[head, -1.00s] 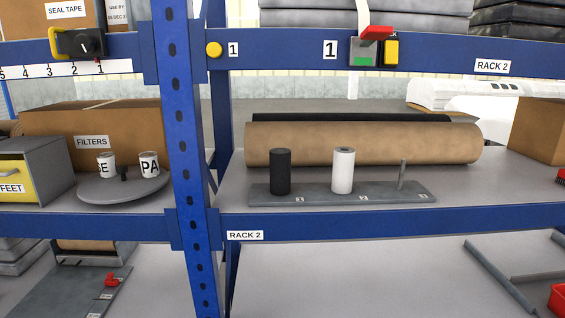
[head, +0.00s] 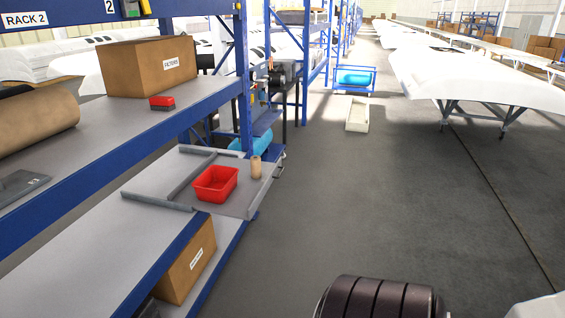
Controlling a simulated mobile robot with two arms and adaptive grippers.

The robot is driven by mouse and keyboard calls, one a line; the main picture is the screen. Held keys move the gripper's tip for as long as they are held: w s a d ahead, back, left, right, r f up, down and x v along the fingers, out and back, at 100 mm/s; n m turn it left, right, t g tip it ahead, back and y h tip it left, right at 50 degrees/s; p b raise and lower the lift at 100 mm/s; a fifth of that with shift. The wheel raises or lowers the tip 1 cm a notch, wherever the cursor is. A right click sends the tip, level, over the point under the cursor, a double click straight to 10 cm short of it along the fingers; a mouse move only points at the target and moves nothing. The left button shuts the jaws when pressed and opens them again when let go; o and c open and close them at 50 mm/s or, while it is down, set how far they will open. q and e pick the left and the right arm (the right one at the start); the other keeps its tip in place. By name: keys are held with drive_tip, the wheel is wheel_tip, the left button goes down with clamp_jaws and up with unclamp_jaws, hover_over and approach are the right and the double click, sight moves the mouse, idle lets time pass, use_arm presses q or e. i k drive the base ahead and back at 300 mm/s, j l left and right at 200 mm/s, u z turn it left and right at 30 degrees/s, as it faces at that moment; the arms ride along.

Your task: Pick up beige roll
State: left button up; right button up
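A small beige roll (head: 256,167) stands upright on the grey lower shelf (head: 232,207) of the blue rack, near its right-hand end. It is just right of a red open bin (head: 215,183), with a small gap between them. A much larger brown roll (head: 38,121) lies on the upper shelf at the left edge, partly cut off by the picture. Neither of my grippers shows in the head view, so their state is hidden.
Grey rails (head: 158,201) run along the lower shelf. A filters box (head: 148,66) and a small red item (head: 162,103) sit on the upper shelf. A cardboard box (head: 186,262) is underneath. The grey aisle floor (head: 350,205) right of the rack is clear.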

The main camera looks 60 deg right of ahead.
sight(255, 160)
drive_tip(key=z, duration=1.85)
drive_tip(key=i+u, duration=0.2)
drive_tip(key=i, duration=1.45)
drive_tip(key=l, duration=0.05)
